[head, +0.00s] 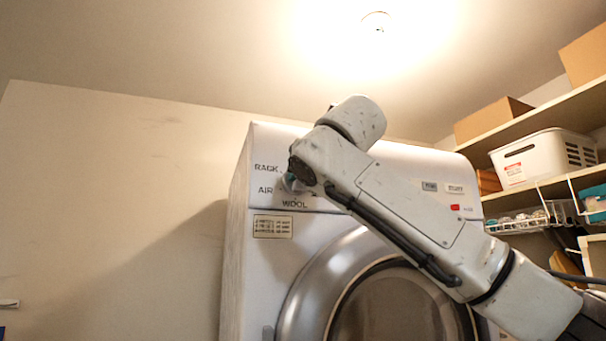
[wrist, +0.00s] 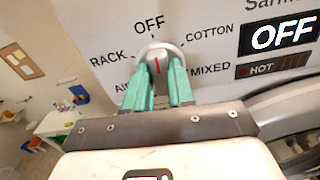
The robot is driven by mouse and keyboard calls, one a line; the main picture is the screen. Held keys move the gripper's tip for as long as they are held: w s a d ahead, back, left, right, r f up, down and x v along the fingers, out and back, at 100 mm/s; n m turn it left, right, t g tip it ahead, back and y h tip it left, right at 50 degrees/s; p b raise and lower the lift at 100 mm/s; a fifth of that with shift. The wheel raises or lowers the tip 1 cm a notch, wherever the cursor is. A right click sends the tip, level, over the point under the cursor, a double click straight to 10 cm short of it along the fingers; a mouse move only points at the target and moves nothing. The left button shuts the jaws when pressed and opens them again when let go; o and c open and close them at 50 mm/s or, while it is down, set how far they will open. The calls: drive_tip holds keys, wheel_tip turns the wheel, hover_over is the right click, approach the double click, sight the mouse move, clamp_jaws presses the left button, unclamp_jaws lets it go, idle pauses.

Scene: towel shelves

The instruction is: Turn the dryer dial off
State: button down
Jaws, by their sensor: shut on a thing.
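The dryer (head: 400,165) is a white front-loader with a round door, and its dial is mostly hidden behind my arm in the head view. In the wrist view the round silver dial (wrist: 157,54) has a red line pointing up, towards the OFF label (wrist: 149,25). The labels RACK, AIR, COTTON and MIXED stand around it. The display (wrist: 284,34) to the right reads OFF. My gripper (wrist: 159,72) has green fingers, one on each side of the dial, and is shut on it.
Shelves (head: 540,120) at the right hold cardboard boxes (head: 493,117), a white basket (head: 544,158) and a wire rack. The wrist view shows a small white table (wrist: 58,124) at the far left.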

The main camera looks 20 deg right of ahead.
drive_tip(key=shift+w+f+n, duration=0.1)
drive_tip(key=shift+f+n, duration=0.15)
drive_tip(key=shift+n, duration=0.15)
drive_tip(key=c, duration=1.4)
unclamp_jaws()
drive_tip(key=o, duration=0.4)
drive_tip(key=shift+r, duration=0.2)
drive_tip(key=shift+o, duration=0.2)
drive_tip(key=shift+s, duration=0.2)
drive_tip(key=s+b, duration=0.4)
drive_tip(key=s, duration=0.6)
drive_tip(key=shift+s, duration=0.3)
drive_tip(key=shift+f, duration=0.15)
